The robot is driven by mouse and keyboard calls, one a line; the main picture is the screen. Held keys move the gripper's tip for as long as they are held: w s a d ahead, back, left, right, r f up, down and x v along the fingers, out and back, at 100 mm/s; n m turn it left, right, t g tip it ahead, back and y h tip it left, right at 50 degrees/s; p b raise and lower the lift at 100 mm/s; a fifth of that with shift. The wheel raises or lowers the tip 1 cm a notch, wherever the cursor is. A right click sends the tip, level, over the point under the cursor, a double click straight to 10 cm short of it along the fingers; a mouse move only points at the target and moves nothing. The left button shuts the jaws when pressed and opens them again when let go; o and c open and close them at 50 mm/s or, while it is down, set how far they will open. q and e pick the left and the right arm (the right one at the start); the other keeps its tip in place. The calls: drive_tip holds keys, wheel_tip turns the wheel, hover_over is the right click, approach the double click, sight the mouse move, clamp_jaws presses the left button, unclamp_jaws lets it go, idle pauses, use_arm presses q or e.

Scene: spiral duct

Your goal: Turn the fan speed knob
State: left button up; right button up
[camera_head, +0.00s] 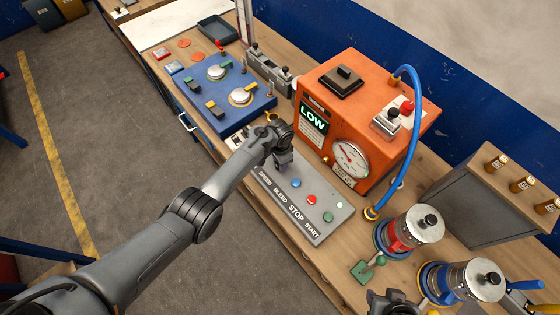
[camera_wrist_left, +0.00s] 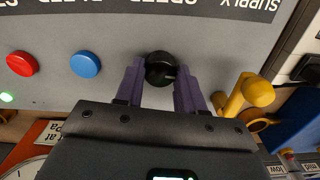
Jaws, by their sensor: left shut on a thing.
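The fan speed knob (camera_wrist_left: 160,68) is a round black knob on the grey control panel (camera_head: 325,228), which also shows in the wrist view (camera_wrist_left: 225,55). My left gripper (camera_wrist_left: 160,85) has its two purple fingers on either side of the knob, shut on it. In the head view my left gripper (camera_head: 281,157) is at the panel's upper end, by the word SPEED, and hides the knob. The orange box (camera_head: 340,105) behind has a screen (camera_head: 312,118) reading LOW and a round dial (camera_head: 350,158). A dark part at the bottom edge seems to be my right gripper (camera_head: 392,302); its jaws are unclear.
Blue (camera_head: 297,183), red (camera_head: 311,199) and green (camera_head: 328,216) buttons line the panel. A yellow fitting (camera_wrist_left: 250,92) is close beside the fingers. A blue box (camera_head: 222,92) stands beyond the gripper. A blue hose (camera_head: 415,130) and metal canisters (camera_head: 410,228) are right.

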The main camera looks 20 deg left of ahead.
use_arm(q)
drive_tip(key=m, duration=0.5)
idle(0.5)
drive_tip(key=o, duration=1)
drive_tip(key=shift+o, duration=0.2)
drive_tip(key=shift+r, duration=0.1)
wheel_tip(320, 180, up, 11)
drive_tip(key=p, duration=0.3)
drive_tip(key=shift+f, duration=0.2)
drive_tip(key=shift+f, duration=0.1)
